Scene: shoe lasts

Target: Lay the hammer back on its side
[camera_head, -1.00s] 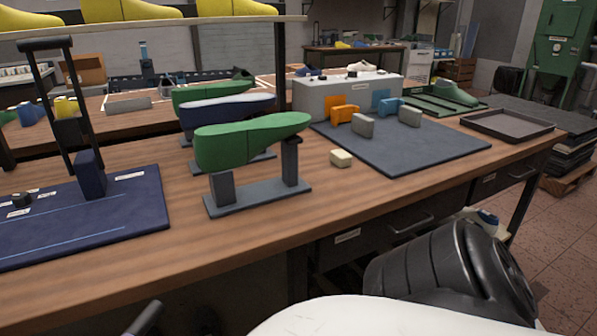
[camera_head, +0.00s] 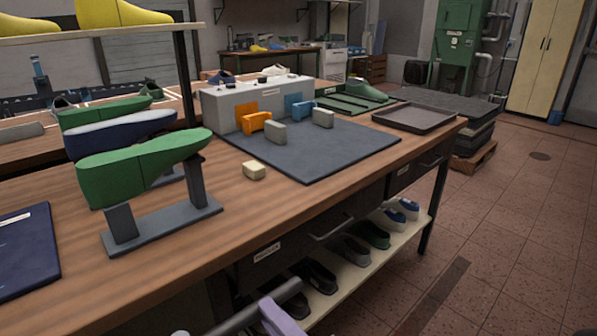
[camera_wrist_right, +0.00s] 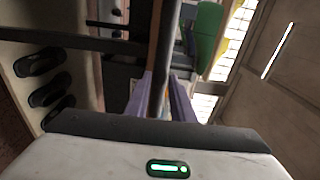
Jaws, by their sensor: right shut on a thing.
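My right gripper (camera_wrist_right: 163,95) shows in the right wrist view with its two purple fingers shut on a dark rod, the hammer's handle (camera_wrist_right: 167,45). In the head view a purple finger of the right gripper (camera_head: 281,318) and part of the dark handle (camera_head: 245,316) show at the bottom edge, in front of the workbench. I cannot make out the hammer's head in either view. My left gripper is not in view.
The wooden workbench (camera_head: 190,262) carries a green shoe last (camera_head: 140,168) on a grey stand, a navy mat (camera_head: 25,255) at the left and a pale block (camera_head: 254,170). A dark grey mat (camera_head: 310,155) lies behind. Shoes sit on a shelf (camera_head: 370,273) below.

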